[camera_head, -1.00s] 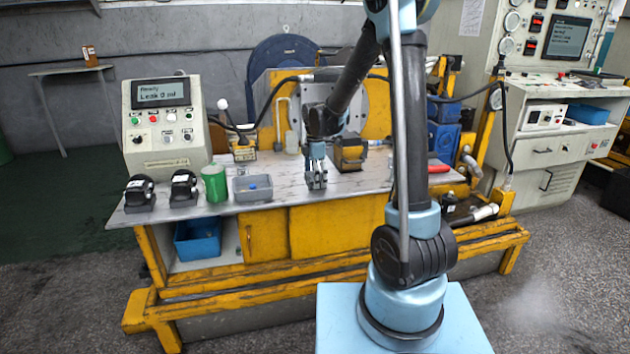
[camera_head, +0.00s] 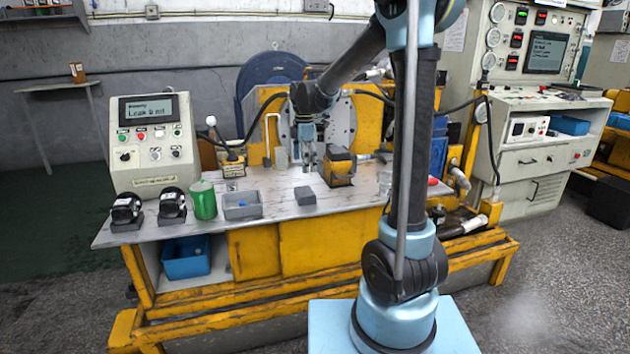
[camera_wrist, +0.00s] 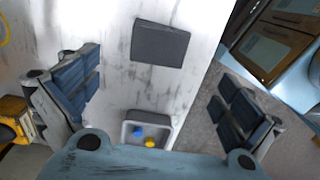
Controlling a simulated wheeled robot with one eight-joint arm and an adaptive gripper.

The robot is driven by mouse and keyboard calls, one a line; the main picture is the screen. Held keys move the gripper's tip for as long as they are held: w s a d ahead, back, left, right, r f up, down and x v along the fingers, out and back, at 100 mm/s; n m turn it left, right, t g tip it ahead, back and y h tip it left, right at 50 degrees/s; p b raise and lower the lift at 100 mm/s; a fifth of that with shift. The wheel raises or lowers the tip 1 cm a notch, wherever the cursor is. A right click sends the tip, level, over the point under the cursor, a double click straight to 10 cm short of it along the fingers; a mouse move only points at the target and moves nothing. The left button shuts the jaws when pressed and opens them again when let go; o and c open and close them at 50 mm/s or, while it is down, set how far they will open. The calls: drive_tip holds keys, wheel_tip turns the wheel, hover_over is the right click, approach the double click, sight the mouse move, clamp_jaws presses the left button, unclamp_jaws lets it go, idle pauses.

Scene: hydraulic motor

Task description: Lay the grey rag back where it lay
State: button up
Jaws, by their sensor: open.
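The grey rag (camera_head: 305,196) lies flat on the bench top, a small dark grey rectangle to the right of the grey tray. It also shows in the wrist view (camera_wrist: 160,43) as a dark rectangle on the pale worn surface, with nothing covering it. My gripper (camera_head: 310,162) is above the bench behind the rag and apart from it. In the wrist view the two blue-padded fingers are spread wide, with nothing between them.
A grey tray (camera_head: 242,212) with small blue and yellow items stands left of the rag. A green can (camera_head: 203,200) and two black parts stand further left. A yellow-black block (camera_head: 340,168) stands close right of the gripper. The bench's front edge is near the rag.

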drive_tip(key=s+d+r+m+t, duration=0.1)
drive_tip(key=s+d+r+m, duration=0.1)
drive_tip(key=s+d+m, duration=1.05)
drive_tip(key=s+d+f+m, duration=0.4)
drive_tip(key=s+f, duration=0.1)
drive_tip(key=s, duration=0.4)
drive_tip(key=s+d+f+m+t, duration=0.1)
drive_tip(key=s+d+f+m, duration=0.3)
drive_tip(key=s, duration=0.6)
drive_tip(key=shift+s+d+f, duration=0.15)
drive_tip(key=shift+d+f, duration=0.3)
drive_tip(key=shift+f, duration=0.25)
drive_tip(key=shift+m, duration=0.25)
